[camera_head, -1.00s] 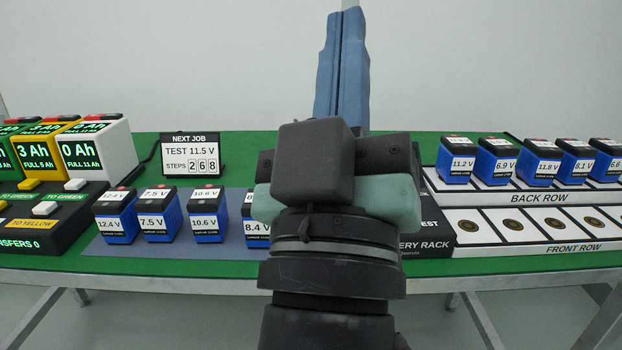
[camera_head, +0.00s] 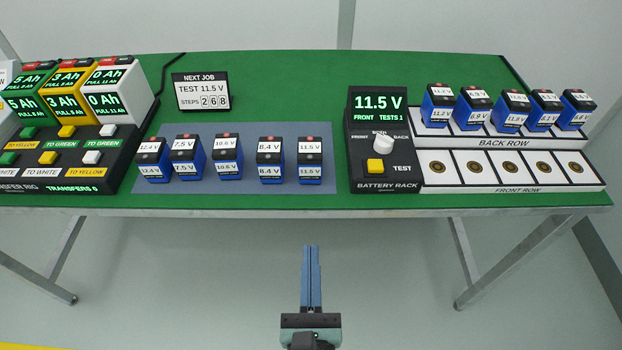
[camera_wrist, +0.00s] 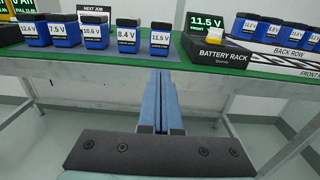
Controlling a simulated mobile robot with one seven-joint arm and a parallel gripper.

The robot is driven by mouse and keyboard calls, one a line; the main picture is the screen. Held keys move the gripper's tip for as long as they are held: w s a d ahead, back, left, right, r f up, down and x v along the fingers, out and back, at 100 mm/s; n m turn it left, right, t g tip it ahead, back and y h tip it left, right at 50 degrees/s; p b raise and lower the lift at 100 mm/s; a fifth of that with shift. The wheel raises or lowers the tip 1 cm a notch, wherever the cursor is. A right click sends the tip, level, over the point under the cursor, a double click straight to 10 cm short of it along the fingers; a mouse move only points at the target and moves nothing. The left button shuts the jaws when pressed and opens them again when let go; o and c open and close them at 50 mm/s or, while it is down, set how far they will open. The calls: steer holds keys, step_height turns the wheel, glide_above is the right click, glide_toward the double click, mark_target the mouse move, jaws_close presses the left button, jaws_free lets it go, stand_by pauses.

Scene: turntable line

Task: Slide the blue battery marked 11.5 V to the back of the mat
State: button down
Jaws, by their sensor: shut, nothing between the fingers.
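The blue battery marked 11.5 V (camera_head: 310,161) stands upright on the grey-blue mat (camera_head: 215,188), at the right end of a row of batteries. It also shows in the wrist view (camera_wrist: 159,40). Bare mat lies behind and in front of it. My gripper (camera_head: 312,250) is shut and empty, in front of the table's front edge and apart from the battery. In the wrist view its blue fingers (camera_wrist: 161,75) lie together, pointing toward the table just below the 11.5 V battery.
To the left on the mat stand batteries marked 8.4 V (camera_head: 269,160), 10.6 V (camera_head: 228,156), 7.5 V (camera_head: 188,158) and 12.4 V (camera_head: 151,160). The battery rack (camera_head: 383,140) is right of the mat, its display reading 11.5 V. The job sign (camera_head: 201,94) stands behind the mat.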

mark_target(311, 178)
steer(key=w+p, duration=0.2)
steer(key=w, duration=1.1)
steer(key=shift+w, duration=0.45)
steer(key=shift+w, duration=2)
steer(key=shift+s+r, duration=0.1)
steer(key=shift+s, duration=0.2)
